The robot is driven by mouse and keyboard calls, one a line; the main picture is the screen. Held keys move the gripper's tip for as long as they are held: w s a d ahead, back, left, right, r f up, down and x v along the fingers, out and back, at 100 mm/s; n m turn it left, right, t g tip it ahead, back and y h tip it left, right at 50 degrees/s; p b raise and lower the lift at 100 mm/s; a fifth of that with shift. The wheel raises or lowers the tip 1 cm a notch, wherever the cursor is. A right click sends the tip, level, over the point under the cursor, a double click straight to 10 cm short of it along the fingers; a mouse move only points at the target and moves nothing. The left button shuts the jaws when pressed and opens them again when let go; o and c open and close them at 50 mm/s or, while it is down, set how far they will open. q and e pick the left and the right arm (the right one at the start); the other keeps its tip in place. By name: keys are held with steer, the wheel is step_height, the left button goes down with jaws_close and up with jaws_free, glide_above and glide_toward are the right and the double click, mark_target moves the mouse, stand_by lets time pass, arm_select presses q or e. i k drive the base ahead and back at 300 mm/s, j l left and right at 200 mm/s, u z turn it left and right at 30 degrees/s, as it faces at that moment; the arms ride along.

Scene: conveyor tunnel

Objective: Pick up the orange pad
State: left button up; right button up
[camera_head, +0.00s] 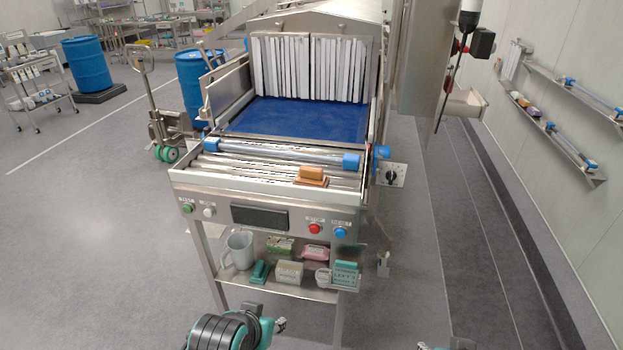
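The orange pad (312,173) sits on a brown-orange base (311,182) near the front right of the conveyor's roller section (262,173). It is just in front of a clear roller with blue ends (280,151). Parts of my two arms show at the bottom edge, well below and apart from the pad. The fingers of both grippers are not visible.
A control panel (260,216) with buttons faces me below the rollers. A shelf (280,288) under it holds a grey jug (240,249) and several small boxes. A switch box (391,174) juts out at right. The blue belt (290,120) behind is clear.

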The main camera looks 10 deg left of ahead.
mark_target(306, 177)
steer(key=i+j+z, duration=0.15)
steer(key=j+z, duration=0.25)
steer(key=j, duration=0.3)
steer(key=j+z, duration=0.35)
steer(key=j, duration=0.4)
